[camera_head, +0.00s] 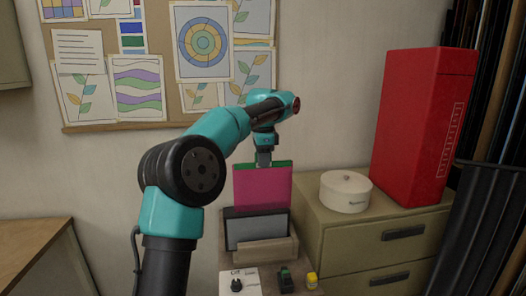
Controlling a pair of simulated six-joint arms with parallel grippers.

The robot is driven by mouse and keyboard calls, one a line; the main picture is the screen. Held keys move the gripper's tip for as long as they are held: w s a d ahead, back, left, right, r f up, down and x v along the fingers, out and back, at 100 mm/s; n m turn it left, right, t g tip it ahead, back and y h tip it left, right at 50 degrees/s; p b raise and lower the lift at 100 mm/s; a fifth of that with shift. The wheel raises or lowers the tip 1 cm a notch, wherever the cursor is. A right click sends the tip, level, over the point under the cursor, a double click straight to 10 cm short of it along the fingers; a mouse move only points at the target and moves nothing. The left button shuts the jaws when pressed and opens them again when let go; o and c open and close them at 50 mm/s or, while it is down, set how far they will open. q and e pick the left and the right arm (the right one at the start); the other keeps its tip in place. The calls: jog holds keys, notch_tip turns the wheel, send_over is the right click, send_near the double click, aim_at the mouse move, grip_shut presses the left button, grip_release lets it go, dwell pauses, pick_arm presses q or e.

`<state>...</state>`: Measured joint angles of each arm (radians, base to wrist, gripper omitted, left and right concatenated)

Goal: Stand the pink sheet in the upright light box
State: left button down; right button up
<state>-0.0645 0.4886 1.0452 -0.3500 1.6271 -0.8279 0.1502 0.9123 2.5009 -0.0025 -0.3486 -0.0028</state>
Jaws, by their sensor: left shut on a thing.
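The pink sheet (262,188) hangs upright in my left gripper (264,161), which is shut on its top edge. A green strip shows along the sheet's top, on both sides of the fingers. Below it stands what looks like the upright light box (257,231), a dark-framed grey panel behind a low pale ledge. The sheet's lower edge meets the top of the dark frame in the picture. I cannot tell whether it is inside, behind or just above it. My right gripper is not in view.
In front of the box lie a white card (240,281) with a dark item on it, a small dark green object (286,280) and a yellow-capped jar (311,281). At right, a drawer cabinet (345,235) carries a round white tin (345,192) and a tall red box (424,127).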

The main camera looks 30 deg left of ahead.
aim_at(263, 206)
pick_arm(q)
jog(key=shift+f, duration=8.9)
jog(key=shift+w+a+f, duration=0.25)
jog(key=shift+w+a, duration=0.05)
jog(key=shift+a, duration=0.05)
jog(key=shift+c, duration=1.6)
grip_release()
jog(key=shift+d, duration=0.1)
jog(key=shift+r, duration=3.45)
